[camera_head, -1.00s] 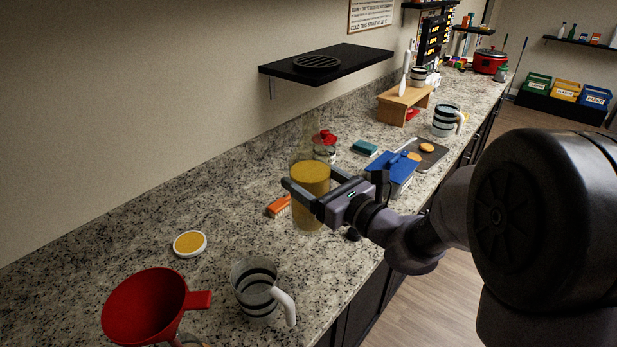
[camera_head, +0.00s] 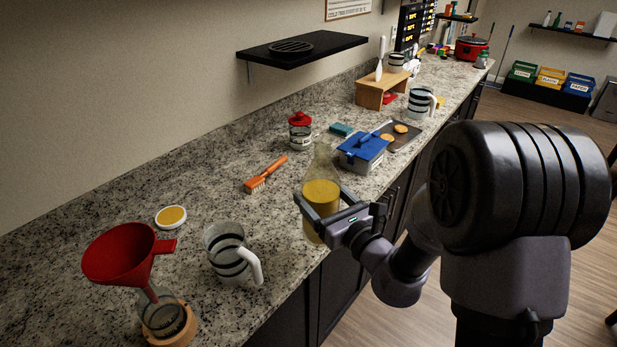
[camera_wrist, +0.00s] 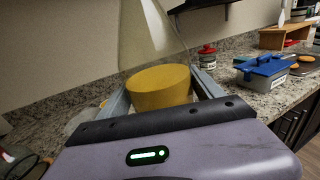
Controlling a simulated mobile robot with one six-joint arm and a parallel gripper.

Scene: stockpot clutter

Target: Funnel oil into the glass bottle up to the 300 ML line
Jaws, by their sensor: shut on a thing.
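My gripper (camera_head: 323,203) is shut around a clear, narrow-necked glass vessel (camera_head: 322,160) that is about half full of yellow oil (camera_head: 321,195). It holds the vessel upright near the counter's front edge; a gap underneath is hard to judge. In the wrist view the oil (camera_wrist: 158,88) sits between the two fingers, and the vessel's top is cut off. A red funnel (camera_head: 118,258) stands in a glass bottle (camera_head: 162,314) on a round wooden base (camera_head: 180,334) at the lower left, apart from my gripper. No 300 ML line is readable on the bottle.
A striped glass mug (camera_head: 227,255) stands between the funnel and my gripper. A yellow-topped round lid (camera_head: 172,217), an orange brush (camera_head: 265,174), a red-lidded jar (camera_head: 300,132) and a blue-lidded box (camera_head: 362,152) lie around. A black shelf (camera_head: 300,50) juts from the wall.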

